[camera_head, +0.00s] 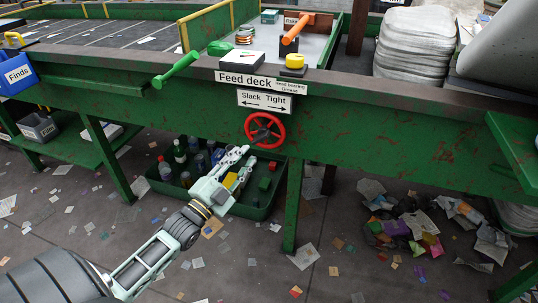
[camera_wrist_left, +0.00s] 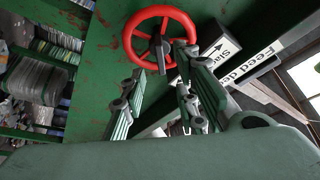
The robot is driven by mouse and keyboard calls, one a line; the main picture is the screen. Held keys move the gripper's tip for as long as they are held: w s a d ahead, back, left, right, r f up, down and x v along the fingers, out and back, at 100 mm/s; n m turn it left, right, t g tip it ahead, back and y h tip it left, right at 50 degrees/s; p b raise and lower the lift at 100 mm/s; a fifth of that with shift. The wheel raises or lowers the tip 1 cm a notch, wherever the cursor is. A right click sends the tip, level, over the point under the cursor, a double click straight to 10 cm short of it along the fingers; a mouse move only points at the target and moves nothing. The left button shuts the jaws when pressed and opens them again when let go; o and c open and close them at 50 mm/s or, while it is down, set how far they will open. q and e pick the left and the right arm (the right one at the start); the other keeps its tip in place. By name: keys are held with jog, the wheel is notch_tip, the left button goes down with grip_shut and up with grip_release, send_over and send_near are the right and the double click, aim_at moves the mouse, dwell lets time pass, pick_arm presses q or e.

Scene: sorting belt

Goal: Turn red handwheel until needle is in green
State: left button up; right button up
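The red handwheel (camera_head: 265,130) is on the green side of the belt frame, below the "Slack / Tight" sign (camera_head: 264,101). It also shows in the left wrist view (camera_wrist_left: 128,38), with a dark hub and spoke. My left gripper (camera_head: 249,154) is just below and left of the wheel. In the wrist view its fingers (camera_wrist_left: 160,65) are spread apart, with their tips near the wheel's lower rim; I cannot tell whether they touch it. Nothing is held. A dark box with a pale top (camera_head: 242,60) stands on the deck; no needle or green zone can be made out. My right gripper is not in view.
A green tray (camera_head: 262,213) with bottles sits below the wheel, behind my left arm. A green lever (camera_head: 178,72) juts out at the upper left. A frame leg (camera_head: 292,205) stands right of the tray. Litter (camera_head: 410,225) lies on the floor at right.

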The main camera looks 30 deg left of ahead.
aim_at(257, 141)
pick_arm(q)
jog(key=x, duration=0.7)
jog(key=shift+w+a+b, duration=0.1)
jog(key=shift+w+b, duration=0.2)
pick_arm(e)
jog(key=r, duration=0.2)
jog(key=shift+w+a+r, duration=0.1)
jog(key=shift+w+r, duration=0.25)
pick_arm(q)
jog(key=shift+c, duration=0.4)
grip_shut()
